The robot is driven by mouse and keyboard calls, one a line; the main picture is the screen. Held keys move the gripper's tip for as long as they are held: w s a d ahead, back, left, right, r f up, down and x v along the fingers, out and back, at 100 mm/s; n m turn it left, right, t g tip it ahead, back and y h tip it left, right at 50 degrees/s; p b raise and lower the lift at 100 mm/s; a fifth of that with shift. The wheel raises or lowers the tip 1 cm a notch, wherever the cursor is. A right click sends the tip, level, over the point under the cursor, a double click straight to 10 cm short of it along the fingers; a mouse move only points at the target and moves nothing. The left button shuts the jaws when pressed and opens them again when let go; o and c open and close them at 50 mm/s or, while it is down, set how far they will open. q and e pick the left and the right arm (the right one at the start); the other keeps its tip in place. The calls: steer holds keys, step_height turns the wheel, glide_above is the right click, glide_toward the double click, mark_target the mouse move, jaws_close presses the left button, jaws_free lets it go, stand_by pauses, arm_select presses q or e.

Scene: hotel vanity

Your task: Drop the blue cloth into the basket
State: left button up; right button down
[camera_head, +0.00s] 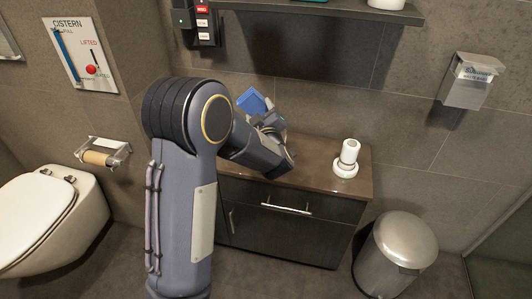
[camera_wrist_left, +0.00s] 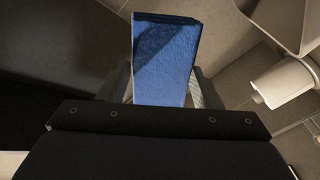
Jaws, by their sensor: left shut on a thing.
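The blue cloth (camera_head: 254,101) is a folded, flat piece held above the back of the dark vanity counter. It fills the upper middle of the left wrist view (camera_wrist_left: 162,62). My left gripper (camera_head: 264,116) is shut on it, with a finger on each side of the cloth in the wrist view. The fingers are partly hidden by my wrist in the head view. No basket can be made out in either view. My right gripper is not in view.
The vanity counter (camera_head: 318,178) bears a white dispenser-like item (camera_head: 347,160) at its right. A metal bin (camera_head: 397,250) with a closed lid stands on the floor at right. A toilet (camera_head: 45,220) is at left. A shelf (camera_head: 330,9) hangs above.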

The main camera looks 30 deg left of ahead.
arm_select(q)
steer(key=shift+a, duration=0.3)
steer(key=shift+s+f, duration=0.1)
steer(key=shift+f, duration=0.1)
step_height(320, 180, down, 5)
steer(key=b, duration=0.3)
steer(key=shift+a+f+b, duration=0.1)
steer(key=shift+f+b, duration=0.1)
steer(key=shift+b, duration=0.2)
steer(key=o, duration=1)
steer(key=shift+c, duration=0.2)
steer(key=v, duration=0.8)
steer(key=shift+p, duration=0.4)
